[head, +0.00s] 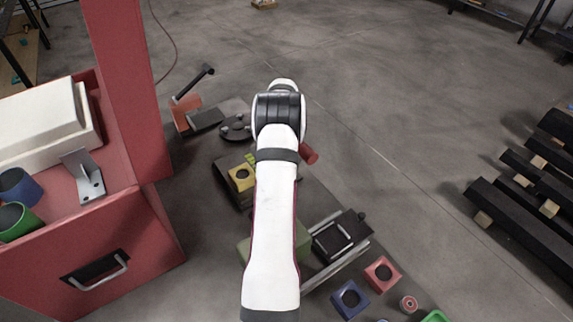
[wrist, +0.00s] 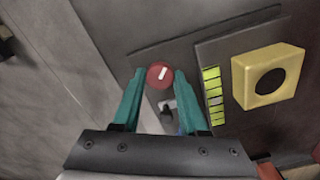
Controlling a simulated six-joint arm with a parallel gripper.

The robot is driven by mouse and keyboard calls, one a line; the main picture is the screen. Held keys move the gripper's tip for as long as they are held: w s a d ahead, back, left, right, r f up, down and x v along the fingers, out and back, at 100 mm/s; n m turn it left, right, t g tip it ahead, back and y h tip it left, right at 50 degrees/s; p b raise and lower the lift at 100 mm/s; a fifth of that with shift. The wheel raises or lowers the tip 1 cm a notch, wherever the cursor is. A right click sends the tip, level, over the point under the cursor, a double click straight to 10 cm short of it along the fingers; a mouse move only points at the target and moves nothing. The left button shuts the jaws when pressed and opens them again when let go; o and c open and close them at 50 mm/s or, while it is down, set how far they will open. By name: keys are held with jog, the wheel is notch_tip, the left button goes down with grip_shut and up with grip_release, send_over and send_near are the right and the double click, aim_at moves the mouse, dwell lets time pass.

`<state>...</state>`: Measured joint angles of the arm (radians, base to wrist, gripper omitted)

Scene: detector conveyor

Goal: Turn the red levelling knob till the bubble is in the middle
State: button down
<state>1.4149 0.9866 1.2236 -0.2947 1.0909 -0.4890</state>
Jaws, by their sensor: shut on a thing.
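The red levelling knob (wrist: 160,75) shows in the wrist view as a round disc with a white line, tilted a little from upright. My gripper (wrist: 159,73) has its two teal fingertips at the knob's left and right sides, shut on it. The yellow-green level vial (wrist: 212,78) lies to the right of the knob. A greyish patch, which looks like the bubble, sits slightly below the vial's middle; its exact edges are hard to tell.
A yellow block with a round hole (wrist: 247,94) stands close right of the vial. In the head view a red cabinet (head: 150,240) stands left. Blue (head: 349,299) and red (head: 382,274) holed blocks lie front right.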

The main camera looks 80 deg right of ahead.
jog(key=shift+n, duration=0.4)
jog(key=shift+c, duration=2.2)
grip_release()
notch_tip(320, 180, up, 16)
